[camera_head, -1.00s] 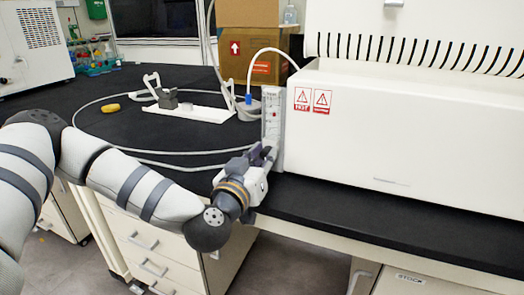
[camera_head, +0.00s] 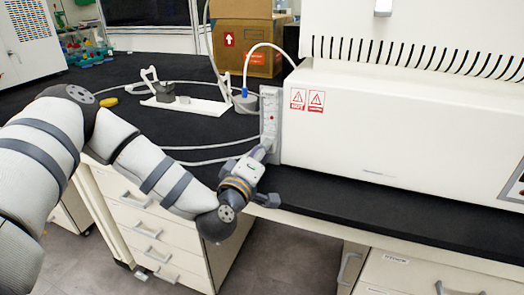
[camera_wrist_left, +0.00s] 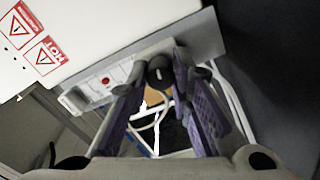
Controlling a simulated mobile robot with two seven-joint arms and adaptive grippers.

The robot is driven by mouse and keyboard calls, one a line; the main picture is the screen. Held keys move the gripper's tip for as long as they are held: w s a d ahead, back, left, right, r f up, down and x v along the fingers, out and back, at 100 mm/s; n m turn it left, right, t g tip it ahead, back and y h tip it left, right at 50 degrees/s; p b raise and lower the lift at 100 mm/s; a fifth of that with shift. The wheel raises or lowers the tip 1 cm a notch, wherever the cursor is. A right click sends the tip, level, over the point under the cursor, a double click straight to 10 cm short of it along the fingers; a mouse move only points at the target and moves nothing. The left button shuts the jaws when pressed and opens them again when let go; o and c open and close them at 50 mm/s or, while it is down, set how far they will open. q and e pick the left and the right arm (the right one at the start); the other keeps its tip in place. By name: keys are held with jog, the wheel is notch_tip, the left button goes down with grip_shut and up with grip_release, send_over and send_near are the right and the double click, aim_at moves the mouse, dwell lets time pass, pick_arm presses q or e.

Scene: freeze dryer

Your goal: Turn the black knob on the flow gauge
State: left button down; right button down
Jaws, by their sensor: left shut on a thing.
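The flow gauge (camera_head: 270,112) is a narrow upright grey-white panel with a red mark, at the left end of the white freeze dryer (camera_head: 390,125). In the left wrist view the gauge (camera_wrist_left: 88,88) runs diagonally, and its black knob (camera_wrist_left: 159,68) shows between the purple-padded fingertips. My left gripper (camera_head: 264,153) is at the foot of the gauge, shut on the black knob. In the head view the fingers hide the knob. My right gripper is in neither current view.
The black benchtop (camera_head: 340,195) runs under the dryer, with drawers (camera_head: 150,225) below. A thin tube loops over the bench on the left. A white stand (camera_head: 190,103) and a cardboard box (camera_head: 247,50) are behind. The bench front strip is clear.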

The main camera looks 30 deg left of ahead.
pick_arm(q)
jog(key=n, duration=0.5)
jog(key=shift+f+n, duration=0.1)
jog(key=shift+n, duration=0.2)
jog(key=n+b, duration=0.1)
jog(key=n, duration=0.3)
jog(key=shift+f, duration=0.1)
jog(key=n+b, duration=0.1)
jog(key=n, duration=0.4)
jog(key=shift+n+b, duration=0.4)
jog(key=n+b, duration=0.1)
jog(key=n, duration=0.2)
jog(key=shift+n+b, duration=0.6)
jog(key=shift+n, duration=0.5)
pick_arm(e)
jog(key=s+f+g, duration=0.1)
jog(key=s+f, duration=0.3)
jog(key=f, duration=0.1)
jog(key=shift+s+f+g, duration=0.3)
jog(key=shift+s+g, duration=0.1)
pick_arm(q)
jog(key=c, duration=1.4)
grip_release()
